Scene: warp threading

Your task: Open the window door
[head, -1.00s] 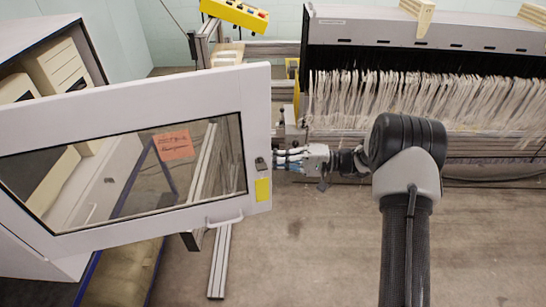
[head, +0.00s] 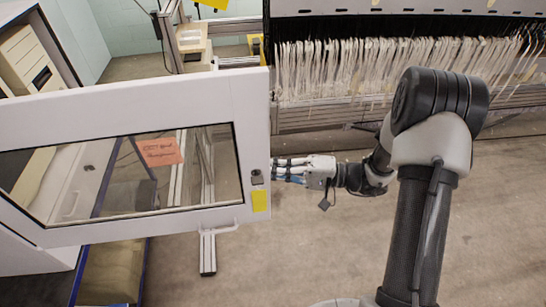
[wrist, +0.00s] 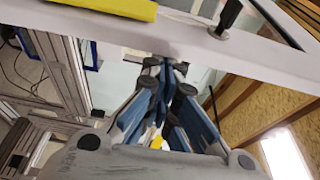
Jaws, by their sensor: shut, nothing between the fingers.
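The window door (head: 120,97) is a white frame around a glass pane. It stands swung out from the cabinet on the left in the head view, with the free edge to the right. My gripper (head: 276,171) is at this edge, fingers pointing left and closed together with nothing held. In the wrist view my gripper (wrist: 160,70) lies against or just under the white frame (wrist: 215,45); contact is unclear.
The cabinet (head: 62,40) with beige boxes inside stands at the left. A loom with hanging white threads (head: 400,68) runs along the back right. A metal floor rail (head: 208,253) stands below the door. Floor (head: 310,250) is clear at front and right.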

